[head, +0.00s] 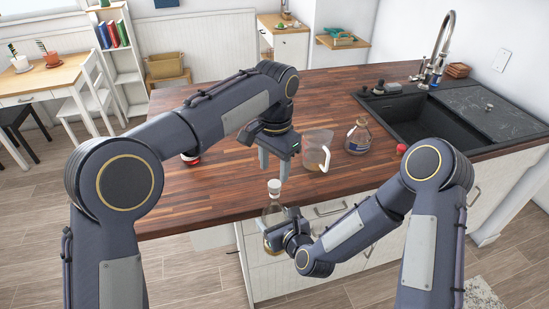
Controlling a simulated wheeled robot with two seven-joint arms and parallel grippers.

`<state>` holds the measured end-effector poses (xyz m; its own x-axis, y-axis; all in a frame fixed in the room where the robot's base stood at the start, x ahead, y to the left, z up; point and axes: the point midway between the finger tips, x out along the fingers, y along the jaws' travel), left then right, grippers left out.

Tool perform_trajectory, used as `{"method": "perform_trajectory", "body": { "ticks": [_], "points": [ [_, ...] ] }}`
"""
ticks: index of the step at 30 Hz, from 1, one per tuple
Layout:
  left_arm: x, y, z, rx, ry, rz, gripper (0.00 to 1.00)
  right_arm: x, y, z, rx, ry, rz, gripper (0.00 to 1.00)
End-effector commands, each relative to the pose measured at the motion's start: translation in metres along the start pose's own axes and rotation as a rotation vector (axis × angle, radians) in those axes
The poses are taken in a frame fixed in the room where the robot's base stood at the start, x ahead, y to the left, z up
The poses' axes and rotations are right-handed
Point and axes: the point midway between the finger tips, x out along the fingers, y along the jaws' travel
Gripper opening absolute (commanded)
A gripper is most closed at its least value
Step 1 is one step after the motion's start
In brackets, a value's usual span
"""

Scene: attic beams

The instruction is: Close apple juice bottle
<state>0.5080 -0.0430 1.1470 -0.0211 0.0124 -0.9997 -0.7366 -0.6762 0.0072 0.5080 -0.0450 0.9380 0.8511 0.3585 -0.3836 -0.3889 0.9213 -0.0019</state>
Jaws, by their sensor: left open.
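A clear bottle (273,211) with a pale top (274,187) and some amber liquid low in it stands upright in front of the counter's near edge. I take it to be the apple juice bottle. My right gripper (271,241) is around its lower body and appears shut on it; the fingers partly hide it. I cannot tell whether the pale top is a seated cap. My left gripper (274,176) points down just above the bottle's top, with its fingers apart and nothing between them.
A clear jug (316,150) and a round bottle (359,138) stand on the wooden counter (225,185), right of my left gripper. A small red object (402,149) lies further right. A red and white item (190,158) is partly behind my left arm. A dark sink (405,118) is at the back right.

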Motion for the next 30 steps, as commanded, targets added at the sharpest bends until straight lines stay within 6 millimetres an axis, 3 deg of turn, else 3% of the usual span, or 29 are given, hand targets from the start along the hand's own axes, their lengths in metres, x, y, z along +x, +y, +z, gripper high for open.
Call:
{"method": "perform_trajectory", "body": {
  "ticks": [6,12,23,30],
  "points": [
    [-0.019,0.001,0.0,-0.415,0.008,-0.003,0.47,0.0,0.0,0.002,-0.001,-0.004,0.0,0.06],
    [-0.03,0.0,-0.001,-0.611,0.024,0.002,0.47,0.0,0.0,0.002,-0.001,-0.004,0.0,0.06],
    [-0.031,0.0,0.0,-0.63,0.024,0.004,0.47,0.0,0.0,0.002,-0.001,-0.004,0.0,0.06],
    [-0.007,0.0,0.0,-0.629,0.021,0.004,0.47,0.0,0.0,0.002,-0.001,-0.004,0.0,0.06]
  ]
}}
